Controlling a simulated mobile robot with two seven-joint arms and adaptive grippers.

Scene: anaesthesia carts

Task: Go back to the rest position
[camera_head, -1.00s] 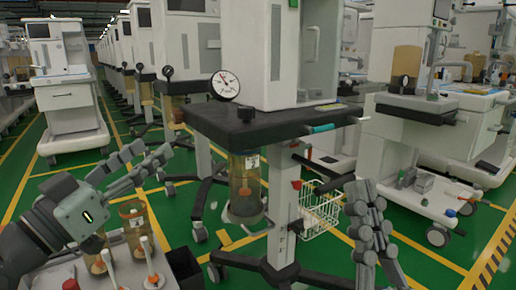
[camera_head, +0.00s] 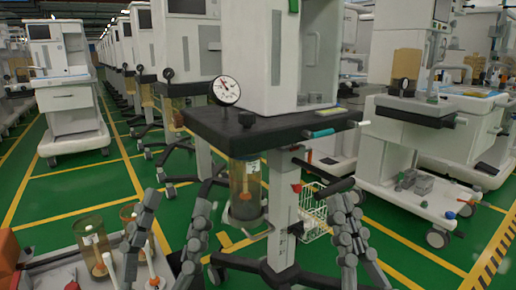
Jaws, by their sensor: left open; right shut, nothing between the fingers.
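My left gripper (camera_head: 181,190) is at the lower left of the head view. Its two fingers are spread apart, point upward and hold nothing. My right gripper (camera_head: 346,198) is at the lower right of centre, its fingers together, pointing up, with nothing held. Both are in front of the near anaesthesia cart (camera_head: 272,130), the left one left of its column and the right one to the right. The wrists are cut off by the lower edge.
A tray (camera_head: 62,272) at the lower left carries amber canisters (camera_head: 92,245) and white-stemmed parts. The cart has a pressure gauge (camera_head: 227,91), a hanging amber canister (camera_head: 244,188) and a wire basket (camera_head: 312,212).

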